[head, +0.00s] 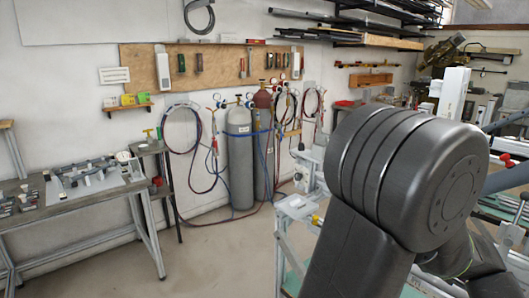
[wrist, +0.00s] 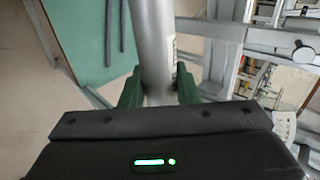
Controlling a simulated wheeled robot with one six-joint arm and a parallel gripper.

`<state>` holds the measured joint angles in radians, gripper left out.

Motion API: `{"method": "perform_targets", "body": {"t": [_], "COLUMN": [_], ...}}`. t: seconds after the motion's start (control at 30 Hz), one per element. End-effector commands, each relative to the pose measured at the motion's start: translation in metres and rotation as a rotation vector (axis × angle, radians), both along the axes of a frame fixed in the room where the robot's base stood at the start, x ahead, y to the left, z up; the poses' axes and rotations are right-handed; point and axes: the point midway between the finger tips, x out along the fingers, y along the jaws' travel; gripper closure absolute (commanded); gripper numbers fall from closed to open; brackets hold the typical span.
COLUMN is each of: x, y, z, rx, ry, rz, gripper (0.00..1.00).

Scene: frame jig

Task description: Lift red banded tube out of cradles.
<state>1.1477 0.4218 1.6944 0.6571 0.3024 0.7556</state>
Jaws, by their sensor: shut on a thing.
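My gripper (wrist: 159,92) shows at the lower middle of the wrist view, with green fingers on both sides of a grey metal tube (wrist: 153,40). It is shut on this tube. The tube runs from the fingers up to the top edge of the picture, and a pale label with dark print shows on its right side. No red band shows on the part in view. I cannot make out the cradles or tell whether the tube touches them. In the head view my own dark arm covers the right foreground and hides the gripper.
In the wrist view a green panel (wrist: 85,40) with two dark rods lies left of the tube, and grey frame rails (wrist: 240,35) stand to the right. In the head view gas cylinders (head: 240,160) stand at the wall, a workbench (head: 75,205) at left. Floor between is clear.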

Motion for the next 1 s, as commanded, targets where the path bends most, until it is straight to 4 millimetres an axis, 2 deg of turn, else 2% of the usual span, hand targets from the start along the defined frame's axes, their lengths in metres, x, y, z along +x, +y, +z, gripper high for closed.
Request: {"method": "perform_targets", "body": {"t": [0.03,1.0], "x": [0.0,0.0], "y": [0.0,0.0], "z": [0.009,0.076], "rx": [-0.002,-0.002], "ry": [-0.001,-0.001], "rz": [0.0,0.001], "gripper": [0.94,0.94]}}
